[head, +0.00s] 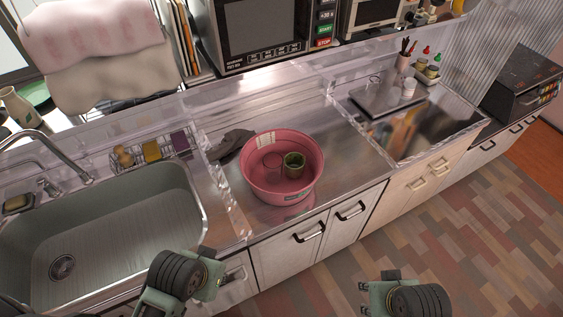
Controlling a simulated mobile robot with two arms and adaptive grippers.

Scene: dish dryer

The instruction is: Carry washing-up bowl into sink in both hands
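The washing-up bowl (258,185) is pink and round and stands upright on the steel counter, right of the sink. A green cup-like thing (293,165) is in it, and a pale label is on its inner wall. The sink (120,235) is a steel basin at the left with a round drain; no dishes show in it. My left gripper (212,272) is in front of the counter edge, below and left of the bowl. My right gripper (372,290) is over the floor, below and right of the bowl. Both are apart from the bowl; their finger gaps do not show clearly.
A faucet (52,145) arches over the sink's back left. A wire rack with sponges (152,152) sits at the sink's back edge. A dark cloth (231,143) lies behind the bowl. A raised clear ridge (222,190) runs between sink and counter. A microwave (262,30) stands behind.

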